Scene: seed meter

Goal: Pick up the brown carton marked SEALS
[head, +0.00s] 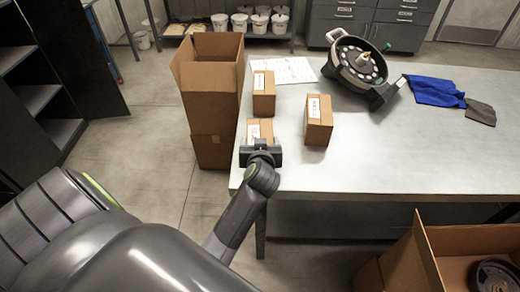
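Three small brown cartons with white labels stand on the grey table (420,160). One carton (266,127) is at the table's left edge, right beyond my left gripper (261,148). A second carton (264,98) stands farther back, and a third carton (320,133) stands to the right. The label print is too small to read surely, so I cannot tell which one says SEALS. My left gripper is at the near carton's front side and hides its lower part. Its fingers are not clear, and I cannot tell if they touch the carton. My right gripper is out of view.
A tall open cardboard box (212,110) stands left of the table. Another open box (405,262) is at bottom right. The table's front right is clear.

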